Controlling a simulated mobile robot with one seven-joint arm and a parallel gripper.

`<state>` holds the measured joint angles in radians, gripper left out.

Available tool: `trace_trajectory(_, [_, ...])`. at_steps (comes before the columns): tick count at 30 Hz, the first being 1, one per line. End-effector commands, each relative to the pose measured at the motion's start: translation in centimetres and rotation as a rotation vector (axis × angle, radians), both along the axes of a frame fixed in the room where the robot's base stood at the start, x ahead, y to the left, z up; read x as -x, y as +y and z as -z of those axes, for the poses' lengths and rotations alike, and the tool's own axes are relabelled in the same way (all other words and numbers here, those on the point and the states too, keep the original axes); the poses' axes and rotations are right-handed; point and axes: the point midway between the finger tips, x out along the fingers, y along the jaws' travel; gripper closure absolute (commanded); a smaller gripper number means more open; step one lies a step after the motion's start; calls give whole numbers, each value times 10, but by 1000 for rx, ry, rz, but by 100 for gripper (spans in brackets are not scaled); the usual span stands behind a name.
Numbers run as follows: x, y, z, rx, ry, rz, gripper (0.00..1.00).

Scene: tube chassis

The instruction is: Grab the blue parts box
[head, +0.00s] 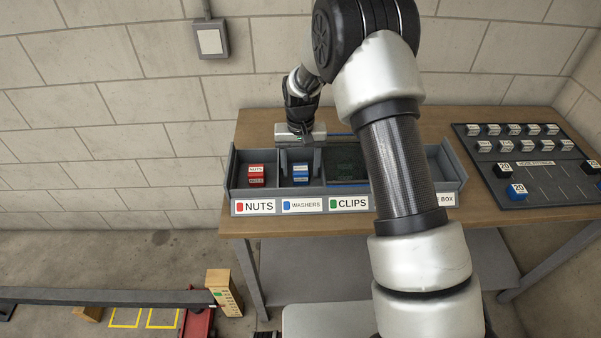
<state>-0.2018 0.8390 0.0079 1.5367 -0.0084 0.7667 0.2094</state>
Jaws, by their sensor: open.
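The blue parts box (300,174), with white labels, sits in the bin marked WASHERS of the grey divided tray (262,208) on the wooden bench. My gripper (300,160) points down over that same bin. Its fingers are apart, one toward each side of the bin, and nothing shows between them. The blue box lies below and in front of the fingers in the picture. I cannot tell how high the fingertips are above it.
A red parts box (255,175) sits in the NUTS bin to the left. The CLIPS bin (346,165) is right of the blue box. My arm hides part of the tray. A dark board (535,160) with several white-topped blocks lies on the bench's right. A concrete wall stands behind.

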Motion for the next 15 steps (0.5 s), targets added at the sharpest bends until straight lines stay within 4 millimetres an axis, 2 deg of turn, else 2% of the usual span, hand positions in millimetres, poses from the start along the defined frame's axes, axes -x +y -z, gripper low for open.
trace_trajectory(3, [0,0,9,0,-1,0,42])
trace_trajectory(10, [0,0,10,0,-1,0,44])
trace_trajectory(15, [0,0,9,0,-1,0,73])
